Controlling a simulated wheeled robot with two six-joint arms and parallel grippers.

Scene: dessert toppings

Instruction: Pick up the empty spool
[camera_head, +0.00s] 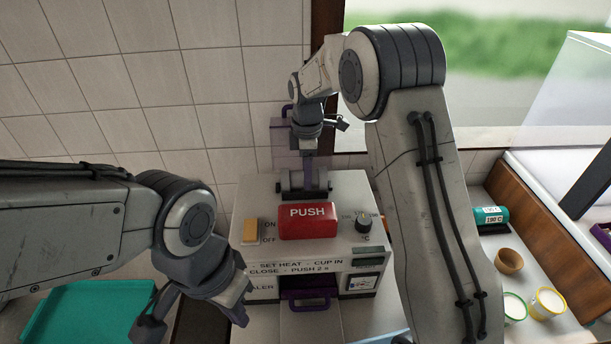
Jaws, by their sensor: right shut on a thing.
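The empty spool (292,183), a small grey roller with wider ends, is at the top back of the sealing machine (345,190). My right gripper (308,172) reaches down from above to the middle of the spool and is shut on it. Its fingertips are small and partly hidden, and I cannot tell whether the spool is clear of its seat. A see-through purple cover (281,140) stands up just behind and left of the gripper. My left gripper (196,324) is open and empty at the machine's front left, with its fingers wide apart.
The machine has a red PUSH button (308,222), an orange switch (250,231), a dial (364,223) and a purple handle (305,295). A teal tray (88,305) lies at left. Cups (546,303), a brown bowl (509,261) and a teal cylinder (490,216) stand at right.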

